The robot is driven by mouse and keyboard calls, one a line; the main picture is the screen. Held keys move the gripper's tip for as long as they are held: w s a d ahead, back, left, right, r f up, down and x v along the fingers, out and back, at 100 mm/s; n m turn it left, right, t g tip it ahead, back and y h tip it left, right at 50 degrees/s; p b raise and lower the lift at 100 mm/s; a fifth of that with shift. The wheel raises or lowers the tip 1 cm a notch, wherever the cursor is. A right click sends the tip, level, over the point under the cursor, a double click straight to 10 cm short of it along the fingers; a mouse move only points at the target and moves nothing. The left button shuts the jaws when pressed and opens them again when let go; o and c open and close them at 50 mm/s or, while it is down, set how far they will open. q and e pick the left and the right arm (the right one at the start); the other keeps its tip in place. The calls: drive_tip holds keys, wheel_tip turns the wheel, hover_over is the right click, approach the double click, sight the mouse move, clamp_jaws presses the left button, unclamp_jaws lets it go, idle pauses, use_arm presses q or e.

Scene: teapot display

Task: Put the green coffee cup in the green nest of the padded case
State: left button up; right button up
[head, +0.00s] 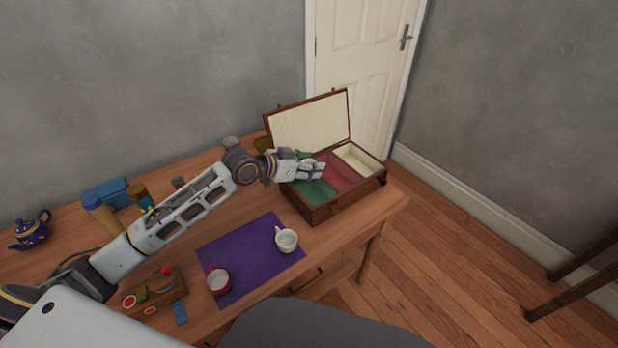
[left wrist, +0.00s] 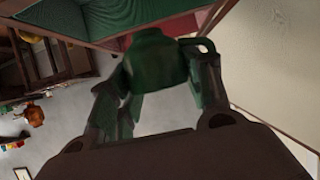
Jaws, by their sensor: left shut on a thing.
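The padded case (head: 334,206) stands open on the table, with its cream-lined lid raised at the back. Inside are a green nest (head: 309,191), a red nest (head: 345,178) and a cream nest (head: 360,159). My left gripper (head: 318,169) is over the case, near the green and red nests. In the left wrist view the left gripper (left wrist: 158,85) is shut on the green coffee cup (left wrist: 155,62), whose handle points right. In the head view the cup is mostly hidden by the gripper. My right gripper is in neither view.
The raised lid (head: 312,124) stands behind my gripper.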

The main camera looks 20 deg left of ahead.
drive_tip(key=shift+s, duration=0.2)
use_arm(q)
drive_tip(key=shift+f, duration=0.5)
wheel_tip(320, 180, down, 3)
drive_tip(key=shift+b, duration=0.3)
drive_tip(key=shift+f, duration=0.5)
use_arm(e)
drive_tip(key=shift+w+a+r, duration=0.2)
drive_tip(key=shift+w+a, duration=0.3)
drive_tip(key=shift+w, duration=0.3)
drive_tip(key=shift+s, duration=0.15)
use_arm(q)
drive_tip(key=shift+f, duration=0.25)
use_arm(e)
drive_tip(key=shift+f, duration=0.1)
use_arm(q)
drive_tip(key=shift+f, duration=0.35)
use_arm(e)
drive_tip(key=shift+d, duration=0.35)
